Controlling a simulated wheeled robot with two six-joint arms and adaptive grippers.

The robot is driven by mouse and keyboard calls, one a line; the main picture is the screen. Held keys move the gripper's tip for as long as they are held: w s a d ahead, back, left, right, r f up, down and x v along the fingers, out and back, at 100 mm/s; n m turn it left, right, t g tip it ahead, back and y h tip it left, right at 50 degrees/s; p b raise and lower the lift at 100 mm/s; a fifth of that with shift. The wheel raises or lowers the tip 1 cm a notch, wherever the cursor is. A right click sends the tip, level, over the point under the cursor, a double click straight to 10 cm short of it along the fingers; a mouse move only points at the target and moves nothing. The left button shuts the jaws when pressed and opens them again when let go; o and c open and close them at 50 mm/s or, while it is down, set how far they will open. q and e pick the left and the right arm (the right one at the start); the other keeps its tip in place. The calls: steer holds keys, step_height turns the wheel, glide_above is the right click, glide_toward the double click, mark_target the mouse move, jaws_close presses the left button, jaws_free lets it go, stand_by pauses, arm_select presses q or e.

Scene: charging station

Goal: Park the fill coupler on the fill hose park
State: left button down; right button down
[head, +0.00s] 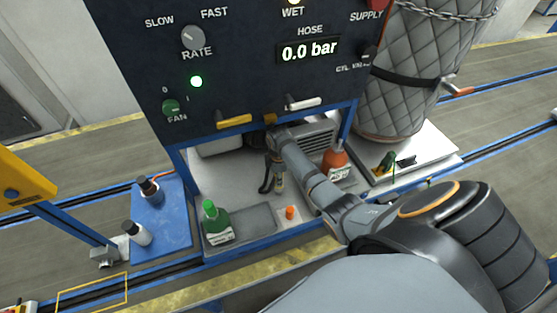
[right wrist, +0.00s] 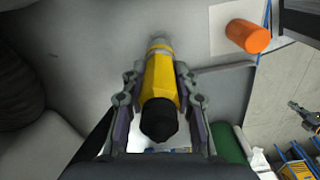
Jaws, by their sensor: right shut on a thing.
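The fill coupler (right wrist: 160,80) is yellow with a black end and a silver tip in the right wrist view. My right gripper (right wrist: 160,75) is shut on it, one finger on each side of the yellow body. In the head view my right gripper (head: 278,165) reaches under the control panel, above the grey bench surface. Only a small part of the coupler (head: 280,183) shows there, beside a dark hose (head: 266,178). I cannot make out which part is the fill hose park. My left gripper is not in view.
The control panel (head: 250,75) overhangs the bench. On the bench are a green bottle (head: 214,222), a grey tray (head: 256,218), a small orange cylinder (head: 290,212) and an orange bottle (head: 336,160). A quilted tank (head: 405,75) stands to the right.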

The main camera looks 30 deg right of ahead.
steer(key=shift+f+b, duration=0.35)
steer(key=shift+f, duration=0.2)
steer(key=c, duration=0.9)
jaws_free()
steer(key=shift+c, duration=0.2)
step_height(320, 180, up, 12)
steer(key=shift+s, duration=0.1)
